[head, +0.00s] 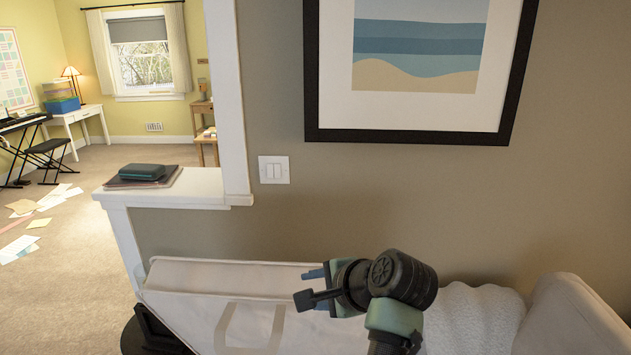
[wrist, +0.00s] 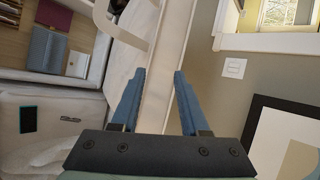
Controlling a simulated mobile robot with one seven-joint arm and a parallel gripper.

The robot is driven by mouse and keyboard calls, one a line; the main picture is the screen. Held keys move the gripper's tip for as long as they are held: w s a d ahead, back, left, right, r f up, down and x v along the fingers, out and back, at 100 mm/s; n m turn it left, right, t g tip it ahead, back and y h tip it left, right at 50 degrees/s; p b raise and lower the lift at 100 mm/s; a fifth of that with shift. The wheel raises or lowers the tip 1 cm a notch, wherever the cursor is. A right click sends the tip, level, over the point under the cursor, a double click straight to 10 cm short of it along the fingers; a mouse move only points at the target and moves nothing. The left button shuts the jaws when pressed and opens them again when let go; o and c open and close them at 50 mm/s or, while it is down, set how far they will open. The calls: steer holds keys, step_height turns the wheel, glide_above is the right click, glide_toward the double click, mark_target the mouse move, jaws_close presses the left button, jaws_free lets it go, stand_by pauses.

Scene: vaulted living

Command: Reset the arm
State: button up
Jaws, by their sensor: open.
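My gripper (head: 304,286) is at the end of my raised arm in the head view, pointing left. It is in front of the beige wall and near a long white padded box or bag (head: 250,280). In the wrist view my gripper (wrist: 160,76) shows two blue fingers spread apart with nothing between them. The white item's pale edge (wrist: 165,60) runs behind the fingers there. I cannot tell whether the gripper touches it.
A white ledge (head: 200,184) carries a dark case (head: 148,172). A framed picture (head: 420,125) and a light switch (head: 274,170) are on the wall. A white textured cushion or blanket (head: 475,315) lies right of my arm. Papers (head: 40,222) lie on the carpet.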

steer(key=s+d+r+n+t+h, duration=0.2)
steer(key=r+n+t, duration=0.25)
steer(key=r, duration=0.75)
steer(key=s+d+r+n+t+h, duration=0.1)
steer(key=r+n+t+h, duration=0.35)
steer(key=r, duration=0.75)
steer(key=s+a+r+n+t, duration=0.2)
steer(key=s+r+n+t, duration=0.3)
steer(key=s+r+t, duration=0.5)
steer(key=s+r, duration=0.8)
steer(key=s, duration=0.1)
steer(key=shift+s+r+t+y, duration=0.25)
steer(key=shift+r+t+y, duration=0.05)
steer(key=shift+r+y, duration=0.05)
steer(key=shift+a, duration=0.1)
